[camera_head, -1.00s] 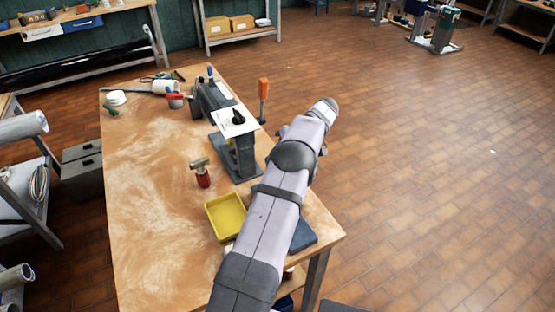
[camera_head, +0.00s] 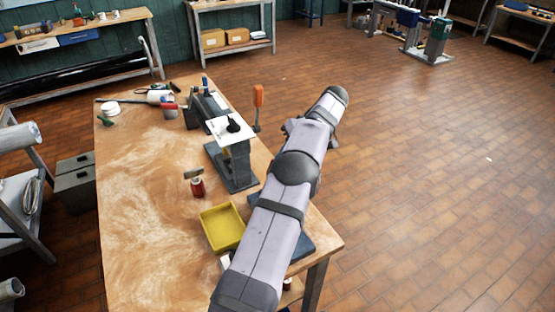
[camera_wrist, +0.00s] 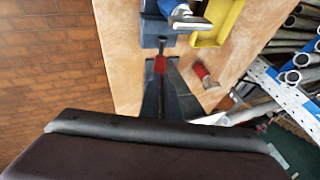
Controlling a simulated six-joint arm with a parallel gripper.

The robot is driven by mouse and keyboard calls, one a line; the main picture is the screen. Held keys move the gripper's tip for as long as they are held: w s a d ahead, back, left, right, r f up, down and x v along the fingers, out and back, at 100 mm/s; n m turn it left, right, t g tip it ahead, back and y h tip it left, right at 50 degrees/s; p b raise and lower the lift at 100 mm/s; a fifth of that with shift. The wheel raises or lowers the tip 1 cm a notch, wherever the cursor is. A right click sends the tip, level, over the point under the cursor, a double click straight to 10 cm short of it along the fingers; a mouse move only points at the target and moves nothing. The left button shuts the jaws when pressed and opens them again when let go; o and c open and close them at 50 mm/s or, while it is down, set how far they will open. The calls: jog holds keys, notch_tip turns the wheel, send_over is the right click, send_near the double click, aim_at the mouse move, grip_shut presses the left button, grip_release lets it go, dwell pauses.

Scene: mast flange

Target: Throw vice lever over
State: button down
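The vice (camera_head: 230,165) is a grey stand near the right edge of the wooden bench, with a white plate and black knob on top. An upright lever with an orange handle (camera_head: 258,95) rises at its right side, over the bench edge. In the wrist view, a red-orange piece (camera_wrist: 160,64) on a dark rod may be this lever; I cannot be sure. My arm reaches past the bench's right side, its end right of the lever in the head view. A dark block, likely my gripper's body, fills the bottom of the wrist view. Its fingertips cannot be made out.
A yellow tray (camera_head: 222,228) and a red-bodied tool (camera_head: 197,187) stand on the bench left of my arm. A blue-grey slab (camera_head: 300,242) lies partly under the arm. Tools crowd the far end. Open tiled floor (camera_head: 430,180) lies to the right.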

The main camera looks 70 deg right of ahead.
jog(key=w+a+m+g+h+b, duration=0.1)
jog(key=w+a+m+g+h, duration=0.6)
jog(key=m, duration=1.1)
jog(key=w+a+m+g+h+b, duration=0.2)
jog(key=w+a+m+g, duration=0.5)
jog(key=m, duration=1)
jog(key=s+d+f+p, duration=0.2)
jog(key=s+d+p, duration=0.1)
jog(key=d, duration=0.2)
jog(key=s+d+f+g+p, duration=0.1)
jog(key=s+d+f+p, duration=0.1)
jog(key=d, duration=0.4)
jog(key=shift+s+f+g+p, duration=0.35)
jog(key=shift+s+f, duration=0.25)
jog(key=shift+s, duration=0.45)
